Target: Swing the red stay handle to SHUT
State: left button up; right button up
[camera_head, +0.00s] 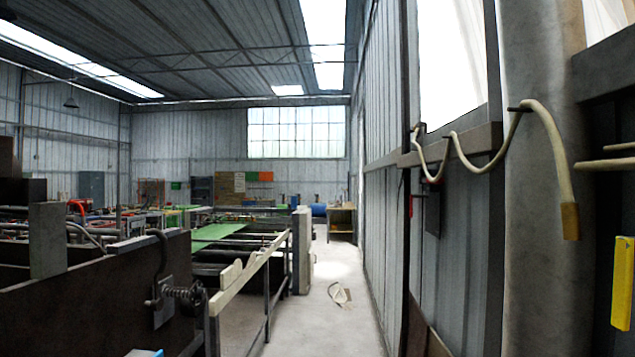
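No red stay handle can be made out with certainty, and no SHUT marking is legible. A red curved part (78,207) shows among the machinery at far left, too small to identify. Neither of my grippers is in view.
A dark machine panel (95,290) with a spring and bracket fills the lower left. A pale rail (250,278) runs beside a floor aisle (325,315), where a loose hose-like item (340,293) lies. A pale hose (545,125) hangs on the right wall by a thick column (540,260).

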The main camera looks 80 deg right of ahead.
aim_at(422, 180)
jog(key=j+z, duration=0.2)
jog(key=z, duration=0.2)
jog(key=j+z, duration=0.15)
jog(key=z, duration=0.25)
jog(key=j+z, duration=0.2)
jog(key=z, duration=0.15)
jog(key=i+z, duration=0.1)
jog(key=z, duration=2.8)
jog(key=i+j+z, duration=0.45)
jog(key=j+z, duration=0.2)
jog(key=j, duration=0.2)
jog(key=i+j+z, duration=0.1)
jog(key=j+z, duration=0.35)
jog(key=j, duration=0.3)
jog(key=i+j+z, duration=0.1)
jog(key=j, duration=0.95)
jog(key=i+j, duration=0.15)
jog(key=j, duration=0.85)
jog(key=i+j+z, duration=0.15)
jog(key=j, duration=1.95)
jog(key=i+z, duration=0.05)
